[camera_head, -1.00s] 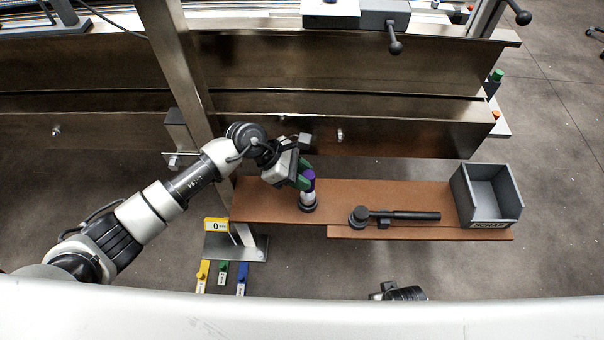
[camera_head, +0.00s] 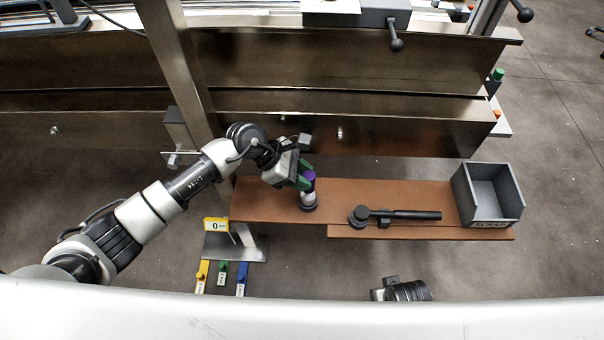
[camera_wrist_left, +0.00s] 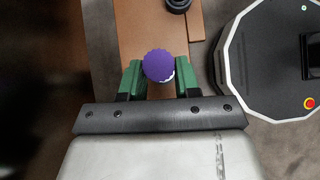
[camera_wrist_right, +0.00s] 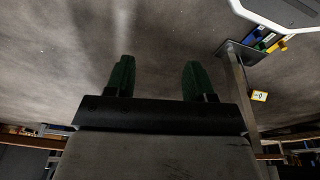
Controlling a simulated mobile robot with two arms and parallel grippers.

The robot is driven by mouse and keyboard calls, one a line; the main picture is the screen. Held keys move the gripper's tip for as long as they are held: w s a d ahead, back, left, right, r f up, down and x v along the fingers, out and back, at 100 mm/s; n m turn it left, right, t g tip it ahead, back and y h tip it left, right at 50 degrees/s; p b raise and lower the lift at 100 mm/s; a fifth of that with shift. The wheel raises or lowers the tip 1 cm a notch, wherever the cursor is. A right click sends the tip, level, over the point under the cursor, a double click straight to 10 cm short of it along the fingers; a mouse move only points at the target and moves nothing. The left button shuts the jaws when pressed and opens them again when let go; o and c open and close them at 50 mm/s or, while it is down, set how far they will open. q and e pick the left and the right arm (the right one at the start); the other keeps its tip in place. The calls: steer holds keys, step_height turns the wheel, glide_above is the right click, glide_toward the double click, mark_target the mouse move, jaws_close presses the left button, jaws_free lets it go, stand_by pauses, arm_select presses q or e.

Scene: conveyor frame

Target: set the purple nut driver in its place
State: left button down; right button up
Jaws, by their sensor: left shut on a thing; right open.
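The purple nut driver (camera_head: 309,176) is upright at the left part of the brown shelf, its purple handle on top. A dark round base with a pale part above it (camera_head: 308,201) shows directly below; I cannot tell whether the driver is fully seated there. My left gripper (camera_head: 304,177) is shut on the handle from the left. In the left wrist view the round purple top (camera_wrist_left: 159,65) is between the green fingers (camera_wrist_left: 158,78). My right gripper (camera_wrist_right: 157,78) is open and empty over the floor.
The brown shelf (camera_head: 262,201) also carries a dark tool lying in a cradle (camera_head: 400,215) and a grey open bin (camera_head: 487,199). A yellow tag (camera_head: 215,225) and yellow, green and blue pieces are at front left. The metal conveyor frame (camera_head: 350,125) runs behind.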

arm_select(q)
steer(key=shift+f, duration=0.25)
arm_select(e)
steer(key=shift+r, duration=0.65)
arm_select(q)
steer(key=shift+f+b, duration=0.3)
steer(key=shift+b, duration=0.2)
steer(key=shift+f, duration=0.2)
steer(key=shift+f+b, duration=0.25)
steer(key=shift+b, duration=0.2)
arm_select(e)
steer(key=shift+w+r, duration=0.15)
steer(key=shift+r, duration=1.05)
steer(key=shift+w+r, duration=0.15)
steer(key=shift+r, duration=1)
arm_select(q)
steer(key=shift+f, duration=0.1)
arm_select(e)
steer(key=shift+w+r, duration=0.2)
steer(key=shift+r, duration=0.45)
arm_select(q)
steer(key=c, duration=0.7)
jaws_free()
arm_select(e)
steer(key=shift+f, duration=0.1)
